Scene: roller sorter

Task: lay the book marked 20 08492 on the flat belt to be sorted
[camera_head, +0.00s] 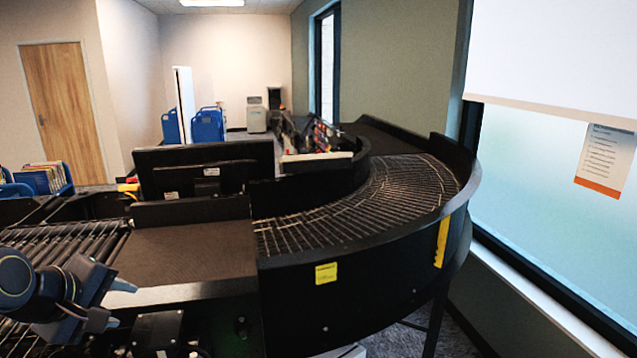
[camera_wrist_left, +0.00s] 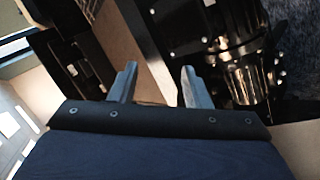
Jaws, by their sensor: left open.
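The flat belt (camera_head: 185,252) is the brown flat stretch between straight rollers on the left and the curved roller section on the right. It is bare. My left gripper (camera_head: 117,304) is at the lower left of the head view, by the belt's near side rail. Its two fingers are apart with nothing between them; the left wrist view also shows the open fingers (camera_wrist_left: 158,74). I cannot make out a book marked 20 08492 in either view. My right gripper is not in view.
Straight rollers (camera_head: 70,243) run left of the belt, and the curved rollers (camera_head: 370,198) bend away right inside a black wall (camera_head: 350,270). A dark monitor (camera_head: 205,160) stands behind the belt. A blue bin (camera_head: 42,182) with books is at far left.

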